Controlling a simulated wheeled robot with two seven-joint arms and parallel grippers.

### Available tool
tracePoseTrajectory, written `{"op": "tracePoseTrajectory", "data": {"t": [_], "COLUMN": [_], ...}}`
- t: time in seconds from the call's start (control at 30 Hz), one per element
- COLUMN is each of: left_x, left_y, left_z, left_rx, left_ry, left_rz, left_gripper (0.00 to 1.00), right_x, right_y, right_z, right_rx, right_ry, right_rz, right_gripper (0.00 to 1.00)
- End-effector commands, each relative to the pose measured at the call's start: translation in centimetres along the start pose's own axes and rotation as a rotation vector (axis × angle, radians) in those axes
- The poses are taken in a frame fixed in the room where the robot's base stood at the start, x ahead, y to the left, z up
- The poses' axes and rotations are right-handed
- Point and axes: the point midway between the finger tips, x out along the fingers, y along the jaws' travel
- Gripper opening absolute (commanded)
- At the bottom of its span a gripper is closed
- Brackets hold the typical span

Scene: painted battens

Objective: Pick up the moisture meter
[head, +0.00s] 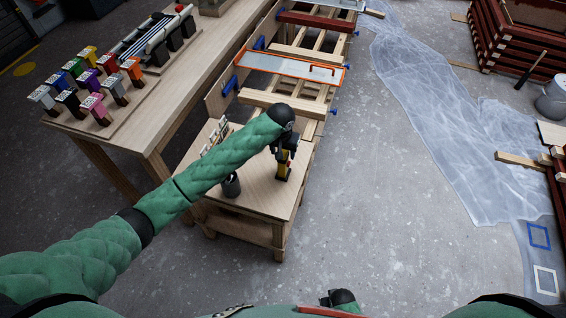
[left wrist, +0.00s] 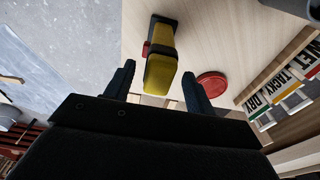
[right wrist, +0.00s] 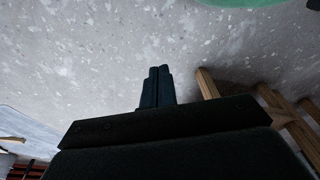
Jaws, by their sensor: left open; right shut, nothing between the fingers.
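The moisture meter (left wrist: 160,75) is a yellow and black device with a red part at its side. It stands on the small wooden table, and in the head view it shows in part (head: 282,172) below my left gripper (head: 288,152). In the left wrist view, the fingers of my left gripper (left wrist: 158,84) are spread, one to each side of the meter's near end. I cannot tell whether they touch it. My right gripper (right wrist: 158,82) is shut and empty, with bare floor beyond it.
A red disc (left wrist: 212,84) lies beside the meter. A rack of cards marked WET, TACKY and DRY (left wrist: 284,94) stands further right. A dark cup (head: 231,186) sits near the small table's (head: 258,207) left edge. A workbench with several coloured blocks (head: 100,78) is at left.

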Motion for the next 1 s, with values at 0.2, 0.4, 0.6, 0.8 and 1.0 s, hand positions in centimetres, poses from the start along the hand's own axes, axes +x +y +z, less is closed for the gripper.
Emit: {"op": "tracePoseTrajectory", "data": {"t": [0.2, 0.4, 0.6, 0.8, 1.0], "left_x": [2.1, 2.8, 2.8, 2.8, 2.7], "left_y": [0.1, 0.1, 0.1, 0.1, 0.1], "left_z": [0.1, 0.1, 0.1, 0.1, 0.1], "left_rx": [0.0, 0.0, 0.0, 0.0, 0.0], "left_ry": [-0.001, 0.001, 0.001, 0.001, 0.001], "left_rz": [0.0, 0.001, 0.001, 0.0, 0.001], "left_gripper": [0.55, 0.55, 0.43, 0.06, 0.06], "right_x": [1.7, 2.2, 2.2, 2.2, 2.2], "right_y": [0.7, 0.9, 0.9, 0.9, 1.0], "right_z": [1.1, 1.4, 1.4, 1.5, 1.5], "right_rx": [-0.007, -0.008, -0.008, -0.008, -0.008], "right_ry": [0.01, 0.011, 0.011, 0.009, 0.008], "right_rz": [0.009, 0.011, 0.011, 0.012, 0.012], "right_gripper": [0.0, 0.0, 0.0, 0.0, 0.0]}}
